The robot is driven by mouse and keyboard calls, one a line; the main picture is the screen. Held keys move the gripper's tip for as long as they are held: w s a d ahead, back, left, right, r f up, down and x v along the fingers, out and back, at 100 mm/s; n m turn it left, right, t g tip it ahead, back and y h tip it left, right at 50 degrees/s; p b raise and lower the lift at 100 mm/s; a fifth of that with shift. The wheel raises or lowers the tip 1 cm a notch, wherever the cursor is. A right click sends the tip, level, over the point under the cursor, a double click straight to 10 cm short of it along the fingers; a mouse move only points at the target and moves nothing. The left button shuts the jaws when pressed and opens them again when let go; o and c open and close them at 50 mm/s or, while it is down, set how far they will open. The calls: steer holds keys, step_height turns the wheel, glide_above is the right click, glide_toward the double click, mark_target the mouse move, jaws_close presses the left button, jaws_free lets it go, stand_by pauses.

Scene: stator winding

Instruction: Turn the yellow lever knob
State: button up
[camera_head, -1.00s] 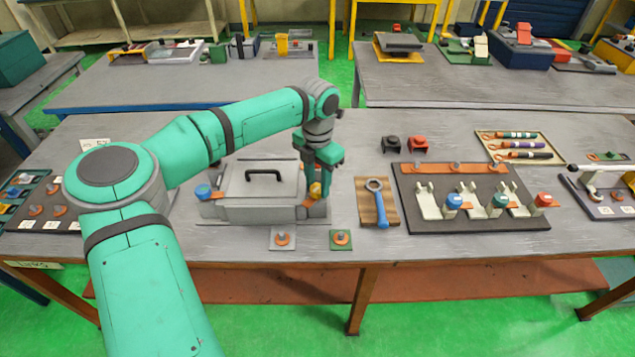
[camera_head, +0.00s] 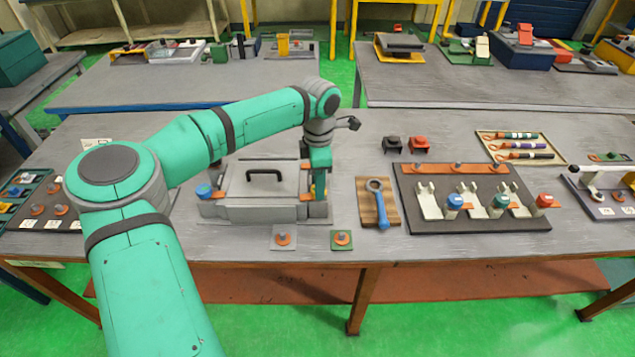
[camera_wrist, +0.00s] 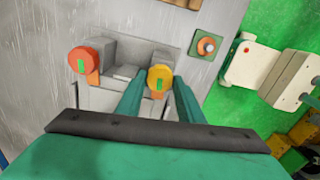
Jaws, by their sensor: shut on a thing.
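The yellow lever knob (camera_wrist: 161,77), round with a green mark, sits between my fingertips in the wrist view. My gripper (camera_wrist: 159,83) is shut on it. In the head view my gripper (camera_head: 319,184) points straight down at the right end of a grey box-shaped fixture (camera_head: 262,208). There it hides most of the yellow knob, and only a thin yellow sliver shows at its left side. An orange-red knob (camera_wrist: 82,62) with a green mark stands left of the yellow one in the wrist view.
The fixture has a black handle (camera_head: 264,174) on top and a blue knob (camera_head: 203,190) at its left end. A blue-handled wrench (camera_head: 380,205) lies on a wooden board to the right. Two small plates with orange discs (camera_head: 283,239) lie in front.

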steer(key=shift+w+r, duration=0.15)
steer(key=shift+w, duration=0.05)
stand_by(0.3)
steer(key=o, duration=1)
steer(key=shift+o, duration=0.2)
steer(key=shift+s, duration=0.15)
step_height(320, 180, up, 11)
steer(key=shift+f, duration=0.2)
